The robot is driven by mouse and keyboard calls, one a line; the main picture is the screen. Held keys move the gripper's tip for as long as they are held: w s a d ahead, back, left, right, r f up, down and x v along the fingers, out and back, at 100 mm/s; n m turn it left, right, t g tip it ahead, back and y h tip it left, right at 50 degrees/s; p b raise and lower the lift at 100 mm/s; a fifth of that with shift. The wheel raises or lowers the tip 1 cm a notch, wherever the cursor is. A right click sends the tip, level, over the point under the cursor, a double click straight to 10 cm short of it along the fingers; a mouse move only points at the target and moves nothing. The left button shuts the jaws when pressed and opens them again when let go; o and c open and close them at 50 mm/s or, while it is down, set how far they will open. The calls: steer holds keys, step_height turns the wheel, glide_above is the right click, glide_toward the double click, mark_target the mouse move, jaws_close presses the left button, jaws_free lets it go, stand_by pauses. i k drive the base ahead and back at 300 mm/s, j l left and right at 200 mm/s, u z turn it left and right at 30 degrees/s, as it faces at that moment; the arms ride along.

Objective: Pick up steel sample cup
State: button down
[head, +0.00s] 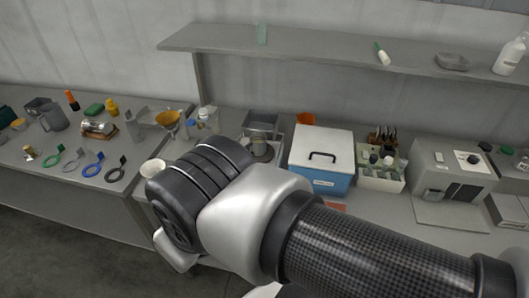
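I cannot single out the steel sample cup with certainty at this size. A shiny metal cylinder (97,128) lies on its side on the left bench. A round metallic vessel (262,151) stands by a steel tray behind my arm, partly hidden. A grey jug with a handle (54,117) stands at the far left. My arm crosses the lower middle of the head view, and its wrist is over the front of the bench. My gripper's fingers do not show.
A blue box with a white lid (321,158) and a bottle caddy (381,171) stand right of my arm. A grey instrument (452,163) is farther right. A shelf (330,46) hangs above. Coloured ring tools (93,169) lie at the left bench's front.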

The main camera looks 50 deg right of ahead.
mark_target(257, 145)
steer(key=z, duration=1.5)
